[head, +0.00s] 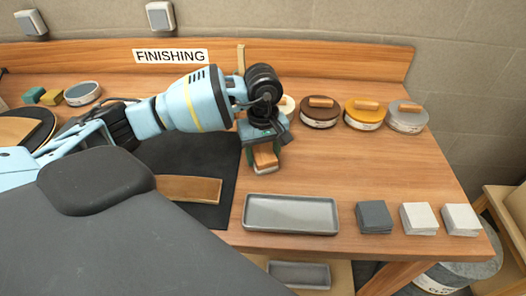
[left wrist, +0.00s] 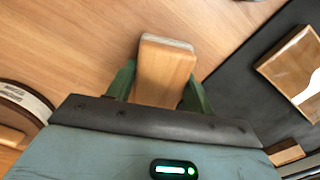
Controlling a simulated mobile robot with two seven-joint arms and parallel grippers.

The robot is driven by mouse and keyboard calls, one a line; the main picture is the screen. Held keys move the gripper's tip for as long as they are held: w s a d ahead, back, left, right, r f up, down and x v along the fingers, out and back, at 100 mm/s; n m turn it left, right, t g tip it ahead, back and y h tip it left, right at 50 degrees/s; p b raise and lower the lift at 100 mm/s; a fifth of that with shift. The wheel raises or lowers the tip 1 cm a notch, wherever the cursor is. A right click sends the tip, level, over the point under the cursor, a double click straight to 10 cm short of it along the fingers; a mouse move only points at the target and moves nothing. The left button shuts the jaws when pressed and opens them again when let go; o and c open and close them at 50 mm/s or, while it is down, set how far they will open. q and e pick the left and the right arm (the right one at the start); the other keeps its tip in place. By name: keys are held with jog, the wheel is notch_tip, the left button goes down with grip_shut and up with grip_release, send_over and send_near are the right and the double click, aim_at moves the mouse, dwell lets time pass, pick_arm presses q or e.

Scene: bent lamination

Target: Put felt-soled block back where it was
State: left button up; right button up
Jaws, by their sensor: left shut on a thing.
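The felt-soled block (head: 265,158) is a small wooden block with a pale grey layer on its end face. My left gripper (head: 263,146) points down and is shut on it, just right of the dark mat. In the left wrist view the block (left wrist: 167,62) sits between the two green fingers, over bare wood. I cannot tell whether its sole touches the table. My right gripper is not in view.
An empty grey tray (head: 290,214) lies at the front edge, with a dark pad stack (head: 374,217) and pale stacks to its right. Round lidded tins (head: 364,115) stand at the back right. A wooden piece (head: 190,189) lies on the dark mat (head: 205,150). The centre-right table is clear.

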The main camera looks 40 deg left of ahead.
aim_at(263, 151)
pick_arm(q)
jog(key=o, duration=0.9)
notch_tip(263, 151, up, 12)
jog(key=shift+r, duration=0.15)
